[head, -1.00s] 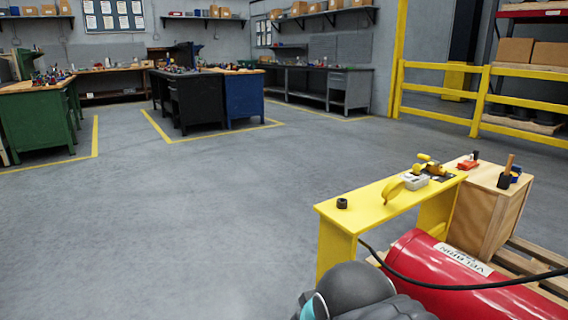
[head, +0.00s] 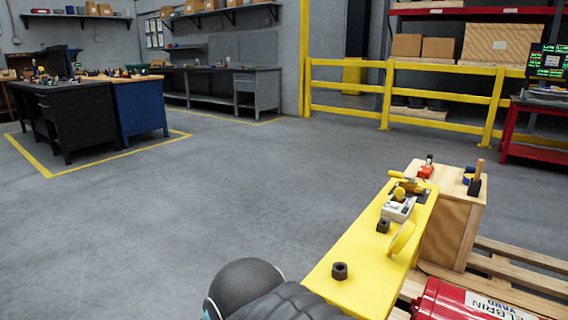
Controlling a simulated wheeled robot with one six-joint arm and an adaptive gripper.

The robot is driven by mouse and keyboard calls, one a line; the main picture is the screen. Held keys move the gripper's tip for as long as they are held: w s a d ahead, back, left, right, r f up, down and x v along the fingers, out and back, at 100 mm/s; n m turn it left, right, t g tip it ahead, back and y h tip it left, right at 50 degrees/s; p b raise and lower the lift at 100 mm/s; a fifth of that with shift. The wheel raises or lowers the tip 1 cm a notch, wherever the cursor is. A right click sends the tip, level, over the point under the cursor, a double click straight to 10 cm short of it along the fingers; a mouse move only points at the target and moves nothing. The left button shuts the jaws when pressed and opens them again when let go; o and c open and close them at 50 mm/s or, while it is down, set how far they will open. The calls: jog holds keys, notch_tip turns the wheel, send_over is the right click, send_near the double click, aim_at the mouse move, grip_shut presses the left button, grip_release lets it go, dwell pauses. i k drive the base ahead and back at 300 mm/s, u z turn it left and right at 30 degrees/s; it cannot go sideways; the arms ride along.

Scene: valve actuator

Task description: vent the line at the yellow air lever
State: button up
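A yellow bench (head: 352,262) stands at the lower right. At its far end is a small valve assembly with a yellow handle (head: 396,175) and a round yellow knob (head: 399,193). A white block (head: 397,208) sits just in front of them. A curved yellow piece (head: 402,238) stands up at the bench's right edge. I cannot tell for sure which yellow part is the air lever. My gripper is not in view; only dark rounded parts of my arm show at the bottom, in front of the bench's near end.
Two dark nuts (head: 340,271) (head: 383,226) sit on the bench. A wooden box (head: 452,222) with small tools stands behind it, beside a pallet (head: 512,270). A red cylinder (head: 462,302) lies at the bottom right. Yellow railing (head: 440,96) runs behind. Open floor (head: 230,200) lies left.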

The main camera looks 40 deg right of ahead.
aim_at(392, 173)
jog(key=i, duration=3)
jog(key=z, duration=3.75)
jog(key=i, duration=1)
jog(key=u, duration=0.05)
